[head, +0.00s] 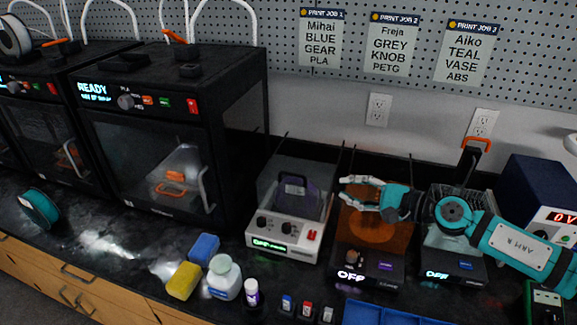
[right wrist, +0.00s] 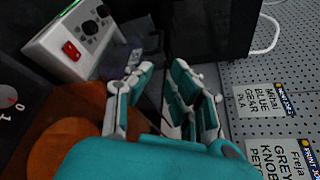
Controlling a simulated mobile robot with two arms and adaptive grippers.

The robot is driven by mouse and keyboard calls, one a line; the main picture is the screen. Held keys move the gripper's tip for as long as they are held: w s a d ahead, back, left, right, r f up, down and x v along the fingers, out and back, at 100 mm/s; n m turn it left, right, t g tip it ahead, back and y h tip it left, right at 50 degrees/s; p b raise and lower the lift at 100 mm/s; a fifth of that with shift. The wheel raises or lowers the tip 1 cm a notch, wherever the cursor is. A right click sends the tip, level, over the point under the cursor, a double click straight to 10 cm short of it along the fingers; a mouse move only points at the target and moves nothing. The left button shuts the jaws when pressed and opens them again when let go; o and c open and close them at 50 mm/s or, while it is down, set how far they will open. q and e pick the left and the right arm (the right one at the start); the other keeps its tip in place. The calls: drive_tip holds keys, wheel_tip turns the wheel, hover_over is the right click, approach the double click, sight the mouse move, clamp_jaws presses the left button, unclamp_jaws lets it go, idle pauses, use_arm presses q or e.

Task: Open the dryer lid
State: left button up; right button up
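A white device (head: 282,239) with two knobs, a red switch and a green OFF display stands at the middle of the bench. Its dark see-through lid (head: 268,182) looks down, with a purple-grey shape showing there; I take this as the dryer. It also shows in the right wrist view (right wrist: 75,40), at the upper left. My right gripper (head: 350,193) is open and empty, to the right of the lid and above the orange-topped device. In the right wrist view its fingers (right wrist: 160,80) are spread apart. I cannot tell whether they touch the lid. My left gripper is not in view.
The orange-topped device (head: 372,228) and another OFF device (head: 452,248) stand right of the dryer. A black printer (head: 170,120) stands left. A yellow sponge (head: 183,281), a blue sponge (head: 204,249), a white bottle (head: 224,278) and small vials (head: 252,291) lie in front.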

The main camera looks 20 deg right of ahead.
drive_tip(key=w+a+p, duration=0.1)
drive_tip(key=a+p, duration=0.1)
drive_tip(key=p, duration=0.3)
approach(297, 175)
drive_tip(key=r+x, duration=0.1)
drive_tip(key=x, duration=0.7)
drive_tip(key=shift+s+f+p, duration=0.15)
drive_tip(key=shift+f+p, duration=0.25)
drive_tip(key=shift+x, duration=1.2)
drive_tip(key=shift+w+a+f, duration=0.2)
drive_tip(key=shift+w+a, duration=0.05)
drive_tip(key=shift+w, duration=0.15)
drive_tip(key=c, duration=0.4)
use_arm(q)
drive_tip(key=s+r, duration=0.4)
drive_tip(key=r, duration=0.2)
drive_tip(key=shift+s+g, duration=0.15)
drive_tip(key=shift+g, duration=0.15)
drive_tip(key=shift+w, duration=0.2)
